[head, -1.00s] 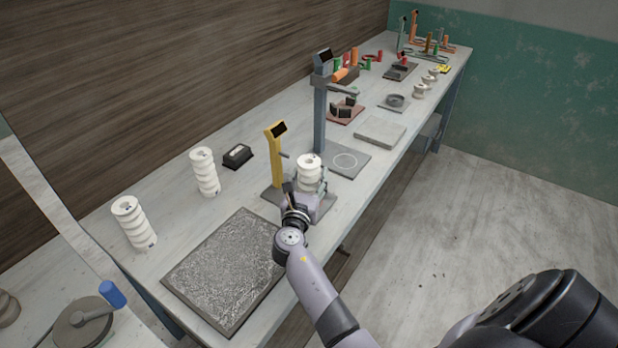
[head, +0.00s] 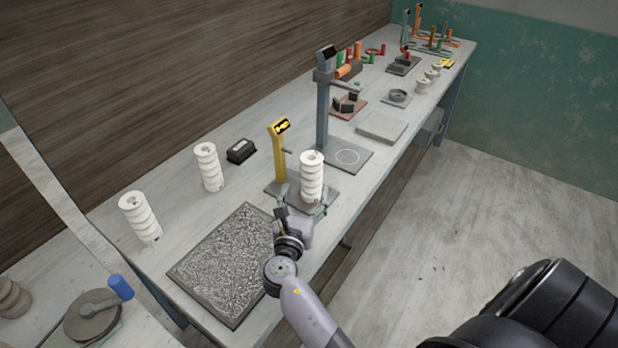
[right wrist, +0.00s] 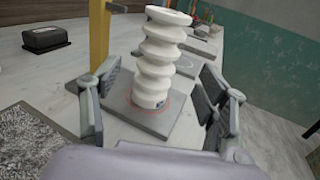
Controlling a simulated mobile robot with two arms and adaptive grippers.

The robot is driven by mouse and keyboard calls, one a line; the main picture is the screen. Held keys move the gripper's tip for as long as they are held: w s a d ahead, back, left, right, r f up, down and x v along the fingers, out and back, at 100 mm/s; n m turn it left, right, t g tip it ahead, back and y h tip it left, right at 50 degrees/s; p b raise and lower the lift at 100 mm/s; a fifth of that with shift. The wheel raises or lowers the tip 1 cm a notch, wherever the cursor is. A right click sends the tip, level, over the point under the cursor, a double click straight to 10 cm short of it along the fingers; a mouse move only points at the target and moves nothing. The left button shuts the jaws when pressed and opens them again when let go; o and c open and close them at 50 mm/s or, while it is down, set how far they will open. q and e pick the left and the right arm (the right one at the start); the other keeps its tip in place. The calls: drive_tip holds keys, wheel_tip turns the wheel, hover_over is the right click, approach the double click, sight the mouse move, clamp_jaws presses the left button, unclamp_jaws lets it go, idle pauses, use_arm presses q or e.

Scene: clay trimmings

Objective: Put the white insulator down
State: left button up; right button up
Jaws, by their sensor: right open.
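The white insulator (head: 312,177), a ribbed column, stands upright on the grey base plate (head: 284,189) of the yellow gauge stand (head: 279,152). In the right wrist view the insulator (right wrist: 158,62) stands within a red ring marked on the plate (right wrist: 122,114). My right gripper (head: 302,207) is at the near side of the plate. In the right wrist view its fingers (right wrist: 160,103) are spread on either side of the insulator's lower part, with gaps to it. My left gripper is not in view.
Two more white ribbed insulators (head: 208,167) (head: 140,217) stand at the left. A textured dark mat (head: 226,262) lies in front. A black box (head: 241,151) sits behind. A taller grey stand (head: 323,112) is to the right.

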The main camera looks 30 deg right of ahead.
drive_tip(key=shift+v, duration=1.75)
drive_tip(key=shift+d, duration=0.1)
